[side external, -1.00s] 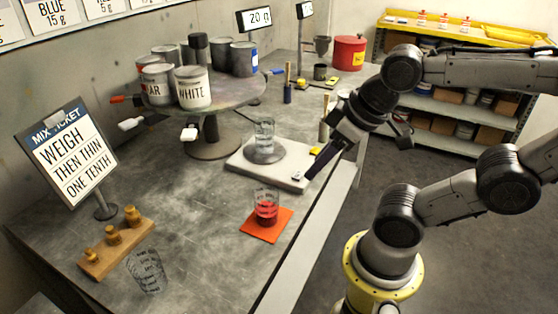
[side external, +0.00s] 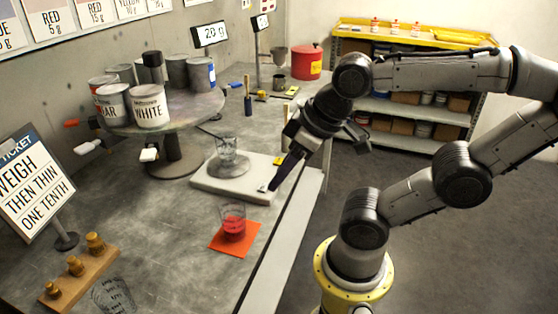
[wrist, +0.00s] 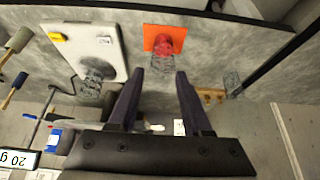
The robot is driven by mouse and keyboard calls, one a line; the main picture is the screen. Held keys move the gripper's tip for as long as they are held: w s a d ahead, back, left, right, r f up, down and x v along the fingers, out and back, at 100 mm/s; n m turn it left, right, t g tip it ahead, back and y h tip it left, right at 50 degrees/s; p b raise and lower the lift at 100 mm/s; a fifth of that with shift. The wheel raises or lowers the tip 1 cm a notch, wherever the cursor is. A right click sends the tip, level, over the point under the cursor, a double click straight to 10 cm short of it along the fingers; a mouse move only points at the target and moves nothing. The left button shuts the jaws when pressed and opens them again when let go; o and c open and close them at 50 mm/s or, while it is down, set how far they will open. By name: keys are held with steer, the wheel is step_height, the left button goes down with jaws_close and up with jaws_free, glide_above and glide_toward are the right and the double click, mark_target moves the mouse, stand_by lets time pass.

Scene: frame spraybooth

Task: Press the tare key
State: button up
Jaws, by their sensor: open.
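The white scale (side external: 205,184) stands on the bench with a clear cup (side external: 227,155) on its round pan. A yellow key (side external: 280,160) and a small pale key with a dark mark (side external: 263,189) sit on its right side. Both the yellow key (wrist: 56,37) and the pale key (wrist: 104,40) show in the wrist view. I cannot read which is tare. My gripper (side external: 273,187) points down beside the pale key; contact cannot be told. In the wrist view my gripper (wrist: 156,73) is open and empty, its fingers apart. The display (side external: 209,33) reads 20 g.
A turntable (side external: 185,108) with paint cans is behind left. A wooden weight block (side external: 82,279) and ticket stand (side external: 32,185) are at left.

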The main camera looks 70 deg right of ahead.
jaws_close()
stand_by(1.5)
